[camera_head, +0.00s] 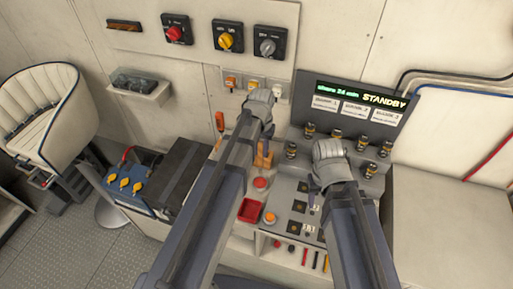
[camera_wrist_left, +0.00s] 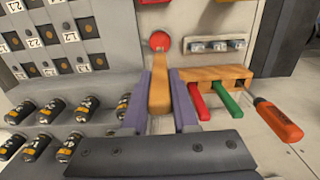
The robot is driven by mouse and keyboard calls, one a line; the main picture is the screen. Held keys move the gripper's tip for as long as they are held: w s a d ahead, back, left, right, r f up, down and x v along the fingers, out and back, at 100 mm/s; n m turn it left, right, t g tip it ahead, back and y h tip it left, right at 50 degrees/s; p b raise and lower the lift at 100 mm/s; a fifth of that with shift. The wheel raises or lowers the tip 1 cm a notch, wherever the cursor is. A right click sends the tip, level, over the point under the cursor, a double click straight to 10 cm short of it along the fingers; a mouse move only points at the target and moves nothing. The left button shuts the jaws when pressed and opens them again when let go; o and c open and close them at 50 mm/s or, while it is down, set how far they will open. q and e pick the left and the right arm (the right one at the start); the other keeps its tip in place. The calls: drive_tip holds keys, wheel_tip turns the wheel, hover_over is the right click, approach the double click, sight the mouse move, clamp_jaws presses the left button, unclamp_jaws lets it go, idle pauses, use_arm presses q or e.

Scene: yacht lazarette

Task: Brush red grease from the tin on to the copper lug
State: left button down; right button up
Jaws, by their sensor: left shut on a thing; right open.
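My left gripper (camera_head: 262,142) is shut on a wooden-handled brush (camera_wrist_left: 159,95), which stands between its two purple fingers in the left wrist view. The brush (camera_head: 264,157) also shows below the gripper in the head view; its bristles cannot be made out. A round red-topped thing, apparently the grease tin (camera_head: 261,183), sits on the grey bench just below the brush. In the wrist view the tin (camera_wrist_left: 159,41) lies just beyond the brush end; I cannot tell whether they touch. My right gripper (camera_head: 313,200) is open over the labelled panel. I cannot pick out the copper lug.
A wooden rack (camera_wrist_left: 213,74) with red and green handles is close beside the left gripper, along with an orange-handled screwdriver (camera_wrist_left: 280,122). Several black cylinders (camera_wrist_left: 64,148) stand on the stepped ledge. A red tray (camera_head: 250,210) and a terminal strip (camera_wrist_left: 214,45) are near the tin.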

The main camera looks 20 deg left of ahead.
sight(261, 160)
use_arm(q)
drive_tip(key=shift+f, duration=0.1)
wheel_tip(261, 160, down, 6)
drive_tip(key=b, duration=0.6)
drive_tip(key=shift+f+b, duration=0.45)
drive_tip(key=shift+b, duration=0.15)
idle(2.0)
drive_tip(key=shift+r+p, duration=0.35)
drive_tip(key=shift+p, duration=0.1)
wheel_tip(261, 160, up, 6)
drive_tip(key=p, duration=0.6)
drive_tip(key=shift+r, duration=0.2)
drive_tip(key=shift+f, duration=0.1)
